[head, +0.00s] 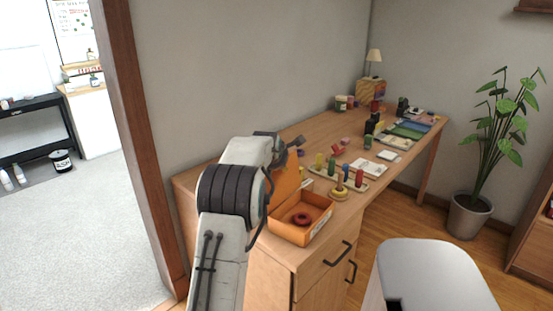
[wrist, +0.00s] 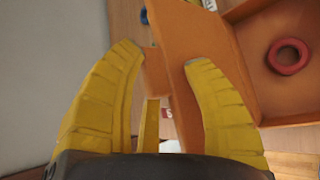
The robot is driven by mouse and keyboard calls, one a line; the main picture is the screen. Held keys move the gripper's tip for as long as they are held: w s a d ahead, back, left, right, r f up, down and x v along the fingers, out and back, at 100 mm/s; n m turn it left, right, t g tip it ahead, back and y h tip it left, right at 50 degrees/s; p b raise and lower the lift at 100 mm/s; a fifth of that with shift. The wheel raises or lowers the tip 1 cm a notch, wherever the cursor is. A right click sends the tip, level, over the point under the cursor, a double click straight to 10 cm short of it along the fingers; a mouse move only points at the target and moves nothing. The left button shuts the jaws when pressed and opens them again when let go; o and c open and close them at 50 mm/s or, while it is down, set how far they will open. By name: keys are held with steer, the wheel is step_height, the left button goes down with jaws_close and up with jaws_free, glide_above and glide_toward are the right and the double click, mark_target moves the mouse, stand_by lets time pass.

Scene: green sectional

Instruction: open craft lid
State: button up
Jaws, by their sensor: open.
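The craft box (head: 315,228) is an orange open-topped box at the near end of the wooden desk, with a red ring (head: 302,219) inside. Its orange lid (head: 286,187) stands raised at the box's left side, partly hidden by my arm. In the wrist view the lid (wrist: 175,30) runs down the middle, with the box (wrist: 245,50) and red ring (wrist: 288,56) on the right. My gripper (wrist: 165,55) is open, its yellow fingers spread on both sides of a lid edge. I cannot tell whether the right finger touches the lid.
On the desk beyond the box are a ring stacker (head: 340,187), a peg board (head: 356,182), a white card (head: 367,168) and several small toys. A grey chair (head: 435,275) stands front right. A wall borders the desk's back side.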

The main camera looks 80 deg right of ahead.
steer(key=shift+r, duration=0.25)
steer(key=shift+a+r, duration=0.35)
steer(key=shift+a, duration=0.05)
steer(key=v, duration=1)
steer(key=shift+a, duration=0.4)
